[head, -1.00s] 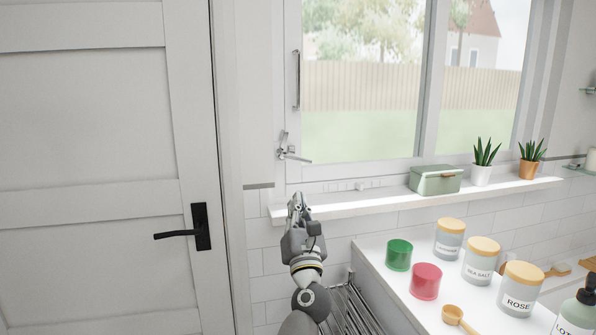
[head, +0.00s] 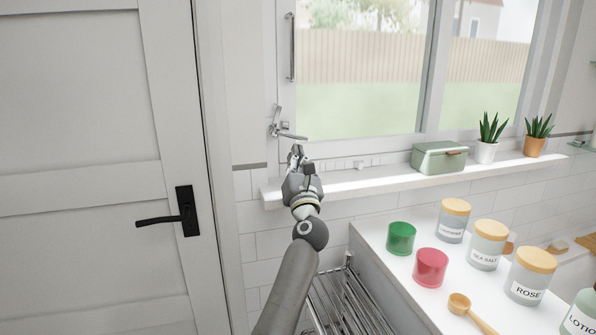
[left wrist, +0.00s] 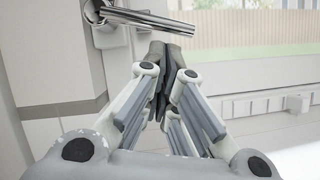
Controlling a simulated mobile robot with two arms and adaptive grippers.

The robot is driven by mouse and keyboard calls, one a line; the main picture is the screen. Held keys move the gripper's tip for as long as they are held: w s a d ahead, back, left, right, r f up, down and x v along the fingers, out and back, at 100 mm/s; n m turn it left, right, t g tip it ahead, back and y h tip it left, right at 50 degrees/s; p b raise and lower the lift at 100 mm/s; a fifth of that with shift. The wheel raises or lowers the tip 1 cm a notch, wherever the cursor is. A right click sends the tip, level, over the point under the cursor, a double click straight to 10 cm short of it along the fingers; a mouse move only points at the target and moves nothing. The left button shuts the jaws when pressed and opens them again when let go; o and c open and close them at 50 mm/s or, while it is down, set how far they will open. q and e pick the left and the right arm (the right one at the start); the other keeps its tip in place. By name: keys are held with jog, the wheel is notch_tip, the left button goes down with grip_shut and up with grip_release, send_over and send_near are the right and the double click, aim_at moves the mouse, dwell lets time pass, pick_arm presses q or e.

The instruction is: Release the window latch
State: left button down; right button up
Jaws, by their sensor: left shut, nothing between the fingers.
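The window latch (head: 283,130) is a small silver handle on the left side of the window frame. Its lever points right and slightly down. In the left wrist view the latch lever (left wrist: 150,18) crosses the top, just above the fingertips. My left gripper (head: 297,152) is shut and empty, just below the lever, with a small gap showing in the left wrist view (left wrist: 172,62). The window (head: 360,70) looks closed, with a vertical bar handle (head: 291,48) above the latch. My right gripper is not in view.
A white sill (head: 370,185) runs under the window, holding a green box (head: 439,157) and two potted plants (head: 490,138). A counter with jars (head: 453,220) and cups (head: 431,267) is at right. A metal rack (head: 345,300) stands below my left arm. A door (head: 80,190) is at left.

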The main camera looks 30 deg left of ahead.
pick_arm(q)
jog(key=shift+w+a+r, duration=0.15)
jog(key=shift+w+a, duration=0.05)
jog(key=shift+w, duration=0.05)
jog(key=shift+r, duration=0.2)
jog(key=shift+w+d+r+p, duration=0.4)
jog(key=shift+w+r+p, duration=0.1)
jog(key=shift+r+p, duration=0.1)
jog(key=shift+w+d+r, duration=0.1)
jog(key=shift+d+r, duration=0.05)
jog(key=shift+d, duration=0.05)
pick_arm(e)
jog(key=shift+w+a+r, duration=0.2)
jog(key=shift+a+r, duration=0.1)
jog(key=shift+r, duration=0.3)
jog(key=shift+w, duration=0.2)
pick_arm(q)
jog(key=v, duration=1.2)
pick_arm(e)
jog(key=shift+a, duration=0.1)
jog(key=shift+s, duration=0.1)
